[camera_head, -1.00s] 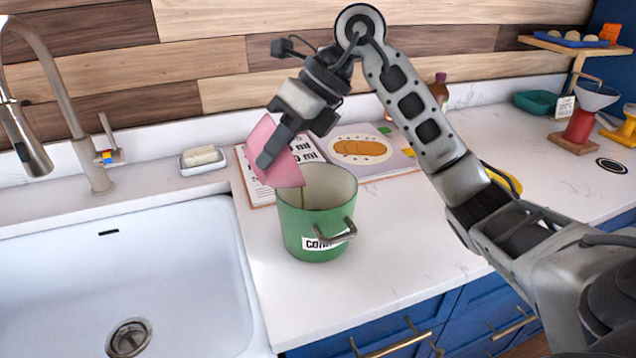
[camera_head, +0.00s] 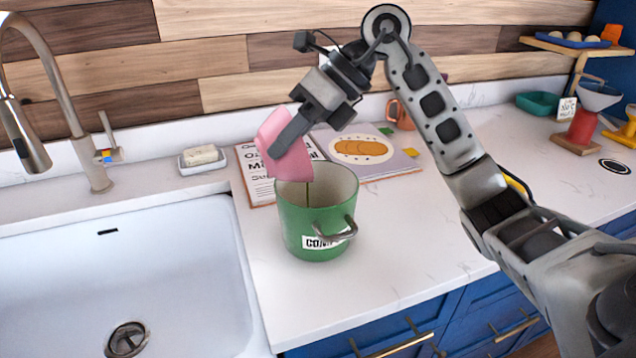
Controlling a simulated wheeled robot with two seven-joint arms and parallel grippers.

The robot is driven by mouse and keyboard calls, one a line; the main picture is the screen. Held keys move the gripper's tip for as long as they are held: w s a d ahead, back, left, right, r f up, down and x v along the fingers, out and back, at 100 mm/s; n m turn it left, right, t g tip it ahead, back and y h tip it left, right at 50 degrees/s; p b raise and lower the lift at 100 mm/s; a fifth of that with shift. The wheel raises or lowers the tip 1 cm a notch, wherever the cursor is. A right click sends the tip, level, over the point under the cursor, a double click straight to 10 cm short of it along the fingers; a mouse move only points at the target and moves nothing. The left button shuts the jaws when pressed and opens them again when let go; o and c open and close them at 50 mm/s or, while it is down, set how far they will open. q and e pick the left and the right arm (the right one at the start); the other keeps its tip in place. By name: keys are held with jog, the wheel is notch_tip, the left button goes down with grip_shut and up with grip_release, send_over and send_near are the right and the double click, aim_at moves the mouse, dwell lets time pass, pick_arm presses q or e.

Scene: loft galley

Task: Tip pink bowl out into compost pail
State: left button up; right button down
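The pink bowl (camera_head: 292,163) is tilted over the green compost pail (camera_head: 303,228), with its lower edge at the pail's far left rim. My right gripper (camera_head: 283,146) is shut on the bowl's wall and holds it from above. A thin dark streak shows below the bowl inside the pail; I cannot tell what it is. The bowl's inside is hidden from this view. The pail stands upright on the white counter, its handle and partly covered label facing front. My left gripper is not in view.
A white sink (camera_head: 120,265) with a tap (camera_head: 75,130) lies to the left. An open cookbook (camera_head: 385,156) lies behind the pail. A soap dish (camera_head: 203,160) stands at the back. A teal dish (camera_head: 538,104) and a red grinder (camera_head: 582,128) stand at right. The counter right of the pail is clear.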

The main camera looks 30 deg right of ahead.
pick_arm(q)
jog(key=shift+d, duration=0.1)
pick_arm(e)
jog(key=shift+d+r, duration=0.1)
jog(key=shift+d, duration=0.3)
pick_arm(q)
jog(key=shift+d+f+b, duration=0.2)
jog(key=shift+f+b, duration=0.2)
jog(key=shift+b, duration=0.3)
pick_arm(e)
jog(key=shift+s+d+r+y, duration=0.15)
jog(key=shift+d+y, duration=0.3)
jog(key=shift+y, duration=0.25)
pick_arm(q)
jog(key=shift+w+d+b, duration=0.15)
jog(key=shift+b, duration=0.2)
pick_arm(e)
jog(key=shift+d+t, duration=0.25)
jog(key=shift+t, duration=0.05)
pick_arm(q)
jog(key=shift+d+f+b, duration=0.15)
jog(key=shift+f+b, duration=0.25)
jog(key=shift+b, duration=0.05)
pick_arm(e)
jog(key=shift+s+d+r+y, duration=0.1)
jog(key=shift+d+y, duration=0.25)
jog(key=shift+y, duration=0.25)
